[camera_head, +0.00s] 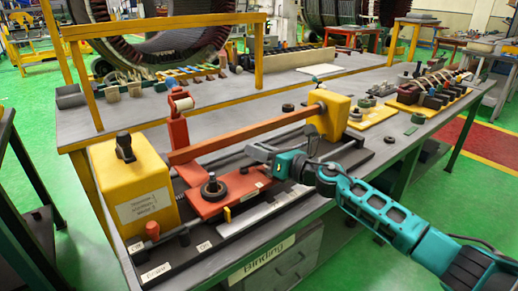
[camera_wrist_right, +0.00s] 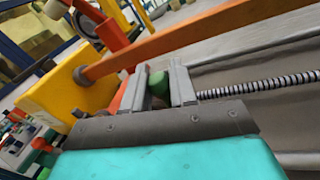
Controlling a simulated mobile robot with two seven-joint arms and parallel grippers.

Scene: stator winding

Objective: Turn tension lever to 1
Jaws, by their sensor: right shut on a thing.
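My right gripper (camera_head: 258,153) reaches in from the right over the orange-red carriage (camera_head: 222,198) of the winding machine, just in front of the long orange bar (camera_head: 245,134). In the right wrist view its two grey fingers (camera_wrist_right: 168,88) are closed around a small green knob (camera_wrist_right: 158,83), which I take to be the tension lever's. The fingers hide most of the lever, and the head view does not show its setting. A small label on the carriage near the gripper is too small to read. My left gripper is not in view.
Yellow housings (camera_head: 136,186) and (camera_head: 330,117) stand at both ends of the bar. A red-knobbed lever (camera_head: 152,230) sits at the front left by ON, OFF and BRAKE labels. A dark round knob (camera_head: 213,189) stands on the carriage. A ribbed rod (camera_wrist_right: 262,83) runs beside the gripper.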

